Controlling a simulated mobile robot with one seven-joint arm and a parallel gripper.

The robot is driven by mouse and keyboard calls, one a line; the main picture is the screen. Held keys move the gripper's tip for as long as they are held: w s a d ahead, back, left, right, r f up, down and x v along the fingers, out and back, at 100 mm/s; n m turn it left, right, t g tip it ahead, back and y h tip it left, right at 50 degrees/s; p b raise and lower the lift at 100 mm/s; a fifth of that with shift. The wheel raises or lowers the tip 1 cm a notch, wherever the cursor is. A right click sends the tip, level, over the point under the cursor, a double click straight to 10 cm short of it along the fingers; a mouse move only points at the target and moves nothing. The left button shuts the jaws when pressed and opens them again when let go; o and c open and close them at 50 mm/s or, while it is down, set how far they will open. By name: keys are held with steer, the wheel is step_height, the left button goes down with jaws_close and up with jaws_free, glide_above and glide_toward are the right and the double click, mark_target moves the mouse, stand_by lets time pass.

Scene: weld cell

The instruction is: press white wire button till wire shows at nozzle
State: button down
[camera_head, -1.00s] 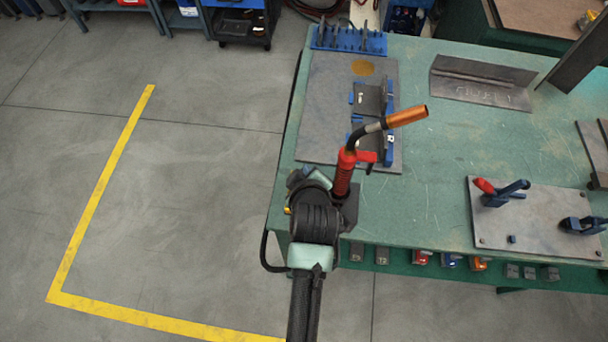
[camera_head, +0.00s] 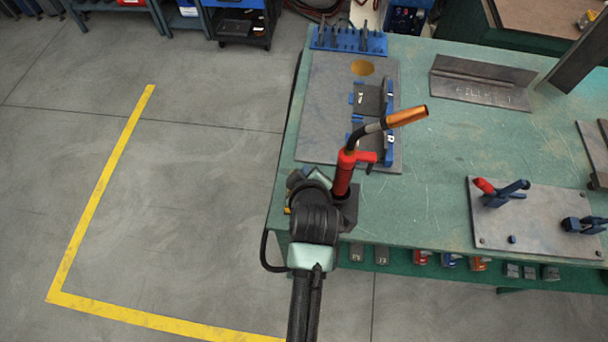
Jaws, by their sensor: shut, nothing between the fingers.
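The welding torch stands up at the end of my arm, with a red handle (camera_head: 343,178), a dark bent neck and a copper-coloured nozzle (camera_head: 407,116) pointing to the upper right. A red trigger-like part (camera_head: 366,157) juts out to the right of the handle. No wire can be made out at the nozzle tip. My gripper (camera_head: 349,207) is at the dark block by the base of the handle, over the bench's left front edge. Its fingers are mostly hidden, and it is shut with nothing between the fingers. No white button can be seen.
The green bench (camera_head: 440,195) holds a steel plate (camera_head: 325,110) with blue clamps below the torch, an angled steel piece (camera_head: 480,82) behind, and a clamp plate (camera_head: 535,240) at the right. Open floor with a yellow line (camera_head: 100,200) lies to the left.

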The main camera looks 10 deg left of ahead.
steer(key=shift+f, duration=0.1)
steer(key=shift+f, duration=0.35)
steer(key=shift+f+b, duration=0.5)
stand_by(0.7)
stand_by(0.8)
steer(key=shift+r+p, duration=0.9)
steer(key=shift+p, duration=0.05)
steer(key=shift+r, duration=0.1)
step_height(320, 180, up, 5)
steer(key=p, duration=0.4)
steer(key=shift+p, duration=0.35)
